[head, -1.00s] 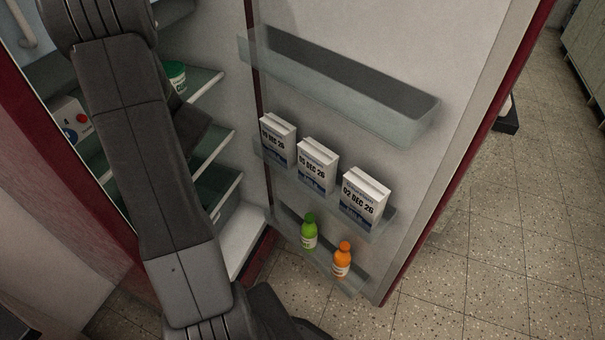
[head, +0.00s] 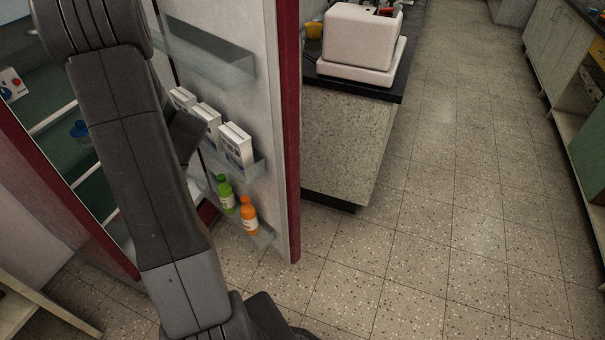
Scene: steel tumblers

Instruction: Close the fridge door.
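The fridge door (head: 268,100) stands open in the head view, seen at a slant, with its shelved inner side facing left and its red edge toward the floor on the right. Its racks hold white cartons (head: 236,146), a green bottle (head: 226,192) and an orange bottle (head: 249,214). The fridge body (head: 95,250), with a red frame, is at the left, its lit shelves partly hidden behind my arm. My arm crosses the left of the view. The fingertips of my gripper do not show.
A stone-sided counter (head: 345,145) with a white appliance (head: 360,42) stands right behind the door. Speckled floor (head: 450,200) is clear to the right. A pale wooden piece (head: 35,300) is at the lower left.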

